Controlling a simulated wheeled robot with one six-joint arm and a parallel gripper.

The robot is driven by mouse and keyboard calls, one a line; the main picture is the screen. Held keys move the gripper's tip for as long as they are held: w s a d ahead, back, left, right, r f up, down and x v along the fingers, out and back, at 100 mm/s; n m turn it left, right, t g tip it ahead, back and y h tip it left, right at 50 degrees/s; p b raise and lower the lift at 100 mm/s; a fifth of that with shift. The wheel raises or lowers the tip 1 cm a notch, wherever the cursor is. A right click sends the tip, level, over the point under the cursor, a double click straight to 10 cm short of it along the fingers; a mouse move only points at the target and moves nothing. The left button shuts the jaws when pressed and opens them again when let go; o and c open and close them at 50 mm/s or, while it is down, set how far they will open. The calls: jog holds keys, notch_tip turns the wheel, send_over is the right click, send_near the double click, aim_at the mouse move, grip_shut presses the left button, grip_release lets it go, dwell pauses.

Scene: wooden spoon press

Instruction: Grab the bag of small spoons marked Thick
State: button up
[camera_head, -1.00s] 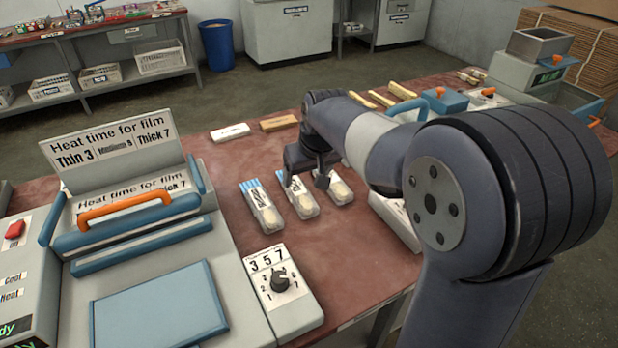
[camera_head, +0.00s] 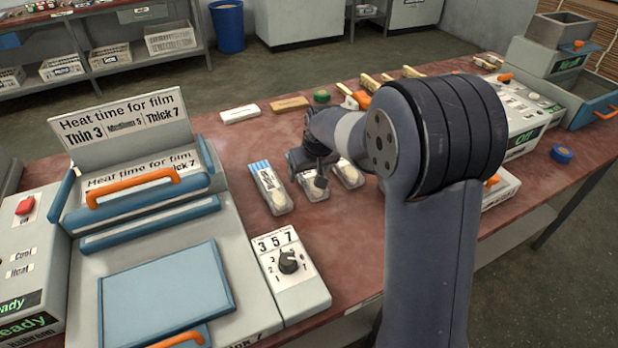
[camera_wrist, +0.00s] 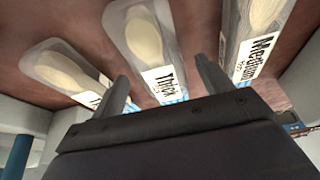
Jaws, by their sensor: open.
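Three clear bags of spoons lie side by side on the red-brown table. In the wrist view the middle bag (camera_wrist: 147,38) has a label reading Thick. The right bag (camera_wrist: 255,35) reads Medium, and the left bag (camera_wrist: 65,70) has a label mostly hidden by a finger. My gripper (camera_wrist: 161,70) is open and empty, its fingers on either side of the Thick bag's label in the picture. In the head view my gripper (camera_head: 312,172) is over the middle bag (camera_head: 313,187) and partly hides it. I cannot tell the exact height gap.
A heat sealer (camera_head: 150,240) with a film heat-time sign (camera_head: 125,118) stands at the left. A dial box (camera_head: 288,275) sits in front of the bags. Light blocks (camera_head: 240,114) lie behind them. Other machines (camera_head: 520,110) stand at the right.

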jog(key=shift+c, duration=0.5)
jog(key=c, duration=1)
jog(key=shift+o, duration=0.2)
